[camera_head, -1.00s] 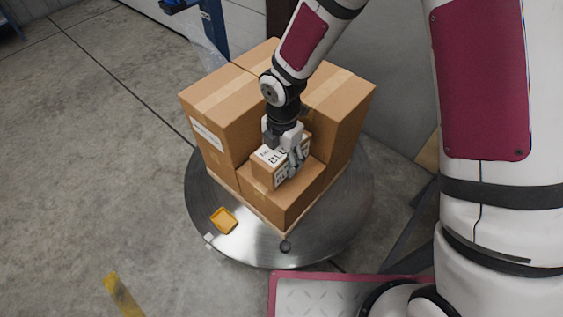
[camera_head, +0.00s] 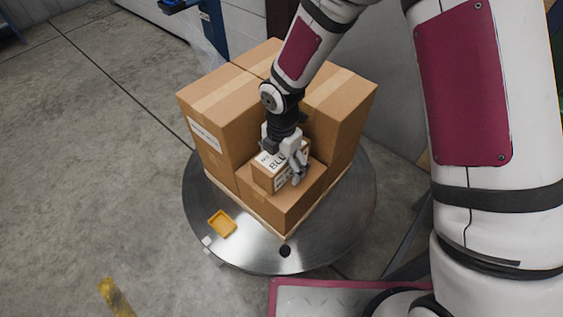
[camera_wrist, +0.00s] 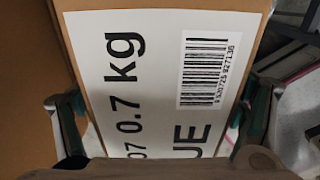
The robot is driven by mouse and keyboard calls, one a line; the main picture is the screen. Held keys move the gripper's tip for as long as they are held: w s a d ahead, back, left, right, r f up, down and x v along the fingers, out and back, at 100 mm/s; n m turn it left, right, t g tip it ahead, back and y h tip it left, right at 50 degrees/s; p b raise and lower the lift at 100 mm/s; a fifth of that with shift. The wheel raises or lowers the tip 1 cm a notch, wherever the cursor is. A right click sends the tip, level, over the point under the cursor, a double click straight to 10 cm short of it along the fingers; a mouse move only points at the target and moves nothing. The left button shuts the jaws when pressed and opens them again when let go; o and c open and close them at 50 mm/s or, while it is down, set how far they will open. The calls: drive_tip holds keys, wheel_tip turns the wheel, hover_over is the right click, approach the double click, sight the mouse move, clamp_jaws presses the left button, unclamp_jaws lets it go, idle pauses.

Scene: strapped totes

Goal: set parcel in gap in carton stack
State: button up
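The parcel (camera_head: 268,178) is a small brown box with a white label reading "BLUE". It is in the notch at the front of the carton stack (camera_head: 222,108), over the low front carton (camera_head: 287,207). Taller cartons stand behind it and to both sides. I cannot tell whether its underside touches the low carton. My gripper (camera_head: 285,163) points down over the parcel, one finger along its right face. In the wrist view, the parcel's label (camera_wrist: 150,75) lies between both fingers, whose green pads are against its sides. The far finger is hidden in the head view.
The stack stands on a pallet on a round metal turntable (camera_head: 330,235). An orange tray (camera_head: 222,224) lies on the turntable at the front left. A blue post (camera_head: 213,30) stands behind the stack. The floor to the left is open.

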wheel_tip(320, 180, up, 12)
drive_tip(key=p, duration=0.5)
idle(0.6)
